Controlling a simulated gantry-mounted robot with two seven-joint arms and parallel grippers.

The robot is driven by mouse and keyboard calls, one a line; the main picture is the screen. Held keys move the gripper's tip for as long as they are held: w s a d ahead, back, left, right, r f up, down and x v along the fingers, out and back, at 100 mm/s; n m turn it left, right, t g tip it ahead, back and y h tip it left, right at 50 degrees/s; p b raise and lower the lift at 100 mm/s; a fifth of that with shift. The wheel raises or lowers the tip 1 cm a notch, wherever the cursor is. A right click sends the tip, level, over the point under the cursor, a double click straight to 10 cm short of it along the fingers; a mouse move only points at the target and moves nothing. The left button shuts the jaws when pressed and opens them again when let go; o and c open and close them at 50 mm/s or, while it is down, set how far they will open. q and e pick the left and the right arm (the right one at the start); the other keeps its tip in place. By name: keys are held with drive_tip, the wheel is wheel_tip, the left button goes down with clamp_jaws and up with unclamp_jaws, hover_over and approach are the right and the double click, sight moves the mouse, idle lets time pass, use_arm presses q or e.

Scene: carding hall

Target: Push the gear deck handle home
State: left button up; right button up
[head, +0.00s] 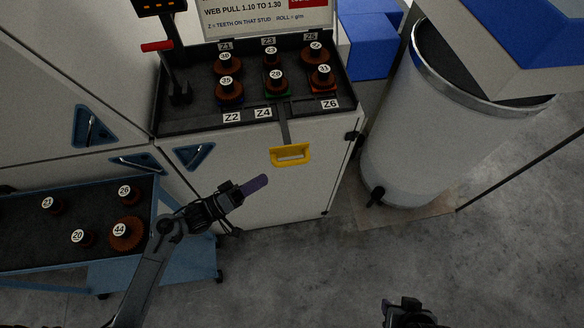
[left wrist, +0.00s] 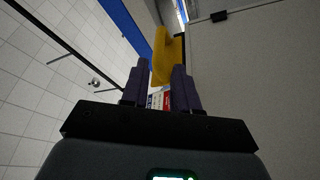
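The yellow gear deck handle (head: 290,155) hangs on a dark bar at the front of the black gear deck (head: 190,123), against the pale cabinet front. My left gripper (head: 262,183) is below and left of the handle in the head view, apart from it. In the left wrist view the handle (left wrist: 166,55) shows beyond the fingertips, in line with the gap between the two purple fingers (left wrist: 161,85). The fingers are apart with nothing held. My right gripper (head: 408,312) is at the bottom edge, partly cut off, far from the handle; its fingers cannot be made out.
Several numbered gears (head: 276,84) stand on the deck, with a red-handled lever (head: 157,46) at its left. A blue cart (head: 155,190) with gears is at left. A large pale can (head: 405,140) stands at right. The floor (head: 330,255) in front is clear.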

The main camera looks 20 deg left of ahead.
sight(292, 161)
use_arm(q)
drive_tip(key=p+x, duration=0.1)
drive_tip(key=x, duration=0.9)
drive_tip(key=shift+w+d, duration=0.25)
drive_tip(key=shift+d, duration=0.05)
clamp_jaws()
drive_tip(key=shift+r, duration=0.1)
